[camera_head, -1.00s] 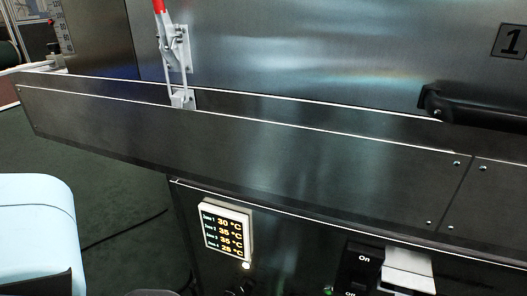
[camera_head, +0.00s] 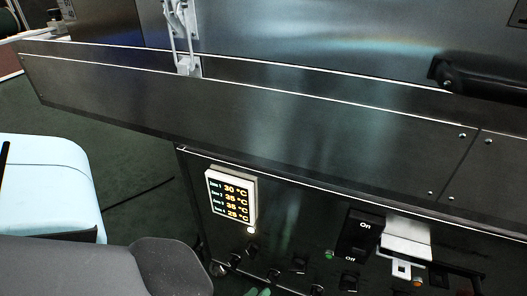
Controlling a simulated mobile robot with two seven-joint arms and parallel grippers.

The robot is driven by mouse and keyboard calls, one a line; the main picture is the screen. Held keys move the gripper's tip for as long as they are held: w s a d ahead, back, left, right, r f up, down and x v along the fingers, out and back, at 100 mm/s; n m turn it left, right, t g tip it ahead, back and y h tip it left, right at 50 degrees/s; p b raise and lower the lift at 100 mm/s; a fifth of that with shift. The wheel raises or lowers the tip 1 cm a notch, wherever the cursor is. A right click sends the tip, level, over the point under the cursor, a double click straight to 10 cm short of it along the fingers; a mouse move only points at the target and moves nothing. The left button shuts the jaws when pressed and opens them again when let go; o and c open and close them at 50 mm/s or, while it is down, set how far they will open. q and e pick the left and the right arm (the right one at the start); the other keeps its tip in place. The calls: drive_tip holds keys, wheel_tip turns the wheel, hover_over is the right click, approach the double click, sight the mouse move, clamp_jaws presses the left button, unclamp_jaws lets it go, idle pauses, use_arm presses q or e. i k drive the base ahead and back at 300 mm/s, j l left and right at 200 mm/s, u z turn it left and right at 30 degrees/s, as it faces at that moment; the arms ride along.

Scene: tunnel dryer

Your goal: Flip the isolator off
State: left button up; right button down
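The isolator (camera_head: 360,236) is a black switch block marked On at the top and Off at the bottom, on the dark front panel low at the right. A bright metal handle-like part (camera_head: 407,236) sits just to its right, with a small pale square piece below it. I cannot tell from this angle which way the switch is set. My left arm comes in dark grey at the lower left. Small greenish tips at the bottom edge appear to be my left gripper (camera_head: 258,292), below and left of the isolator and apart from it. Its opening is unclear. My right gripper is not seen.
A lit temperature display (camera_head: 231,198) is on the panel to the left. Several black knobs and a green lamp (camera_head: 328,254) are below and beside it. A long dark metal ledge (camera_head: 250,125) juts out above the panel. A black door handle (camera_head: 485,78) is at upper right.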

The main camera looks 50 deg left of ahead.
sight(357, 247)
drive_tip(key=k+l, duration=0.2)
drive_tip(key=k, duration=0.3)
drive_tip(key=k+l, duration=0.2)
drive_tip(key=k, duration=0.25)
